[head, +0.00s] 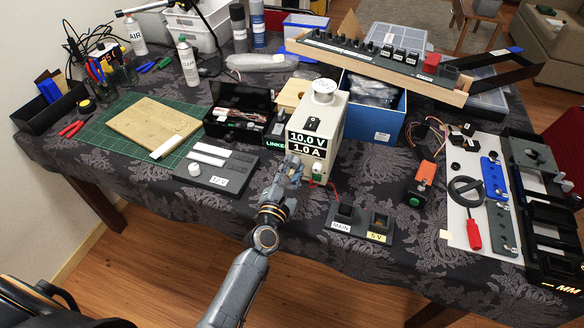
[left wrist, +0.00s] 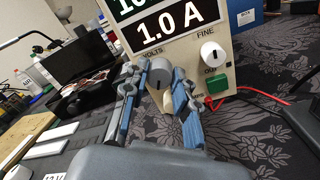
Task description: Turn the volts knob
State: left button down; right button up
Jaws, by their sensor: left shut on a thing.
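The power supply (head: 318,135) stands near the middle of the table, its display reading 10.0 V and 1.0 A. In the left wrist view the grey volts knob (left wrist: 160,76) sits on its front panel (left wrist: 190,48) below the VOLTS label. My left gripper (left wrist: 160,88) is shut on the knob, one blue-padded finger on each side; it also shows in the head view (head: 290,170), where it hides the knob. A white FINE knob (left wrist: 212,53) is right of the gripper, above a green button (left wrist: 215,84). My right gripper is in neither view.
A dark panel with white sliders (head: 217,167) lies left of the gripper. A black bin (head: 238,110) and blue box (head: 375,118) flank the supply.

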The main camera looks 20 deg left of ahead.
pick_arm(q)
jog(key=m, duration=0.6)
jog(key=shift+p, duration=0.4)
jog(key=shift+f+m, duration=0.1)
jog(key=shift+m, duration=0.2)
jog(key=c, duration=1)
grip_release()
jog(key=shift+c, duration=0.2)
jog(key=shift+s, duration=0.15)
jog(key=shift+s+a, duration=0.1)
jog(key=shift+s, duration=3.8)
